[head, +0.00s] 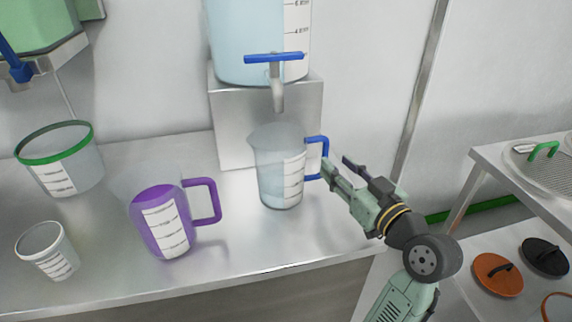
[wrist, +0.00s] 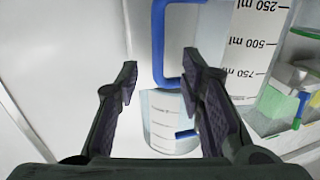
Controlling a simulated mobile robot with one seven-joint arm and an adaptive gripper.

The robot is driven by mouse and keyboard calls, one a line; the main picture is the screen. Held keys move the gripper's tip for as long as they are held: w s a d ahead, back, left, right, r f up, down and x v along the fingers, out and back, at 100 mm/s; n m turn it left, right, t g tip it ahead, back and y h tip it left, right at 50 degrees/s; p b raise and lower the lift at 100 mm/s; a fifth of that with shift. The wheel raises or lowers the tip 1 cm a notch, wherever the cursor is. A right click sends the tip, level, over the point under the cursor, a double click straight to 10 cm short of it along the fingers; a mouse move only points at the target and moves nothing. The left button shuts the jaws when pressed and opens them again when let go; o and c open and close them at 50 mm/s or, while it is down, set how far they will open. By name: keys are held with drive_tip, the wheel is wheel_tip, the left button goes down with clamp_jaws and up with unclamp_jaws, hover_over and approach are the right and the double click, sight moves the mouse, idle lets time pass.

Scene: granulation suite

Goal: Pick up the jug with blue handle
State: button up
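The clear jug with the blue handle (head: 278,178) stands upright on the steel counter, below the tap of a large clear vessel. Its blue handle (head: 324,158) faces right, toward my gripper. My gripper (head: 337,166) is just right of the handle, with its fingers apart. In the wrist view my gripper (wrist: 160,85) is open and nothing is between its pads. The blue handle (wrist: 158,50) shows ahead, between and beyond the fingertips. I cannot tell for sure whether a finger touches the handle.
A purple-filled jug with a purple handle (head: 165,222) stands left of the blue-handled jug. A white beaker (head: 48,250) and a green-rimmed container (head: 62,170) stand further left. The vessel (head: 250,40) with a blue tap handle (head: 273,58) rests on a steel block (head: 235,130) behind. Shelves with lids (head: 498,274) are at right.

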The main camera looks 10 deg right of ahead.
sight(327, 155)
drive_tip(key=shift+p+x, duration=1.15)
drive_tip(key=shift+x, duration=2)
drive_tip(key=shift+d+f, duration=0.1)
drive_tip(key=shift+f, duration=0.05)
drive_tip(key=shift+c, duration=0.4)
clamp_jaws()
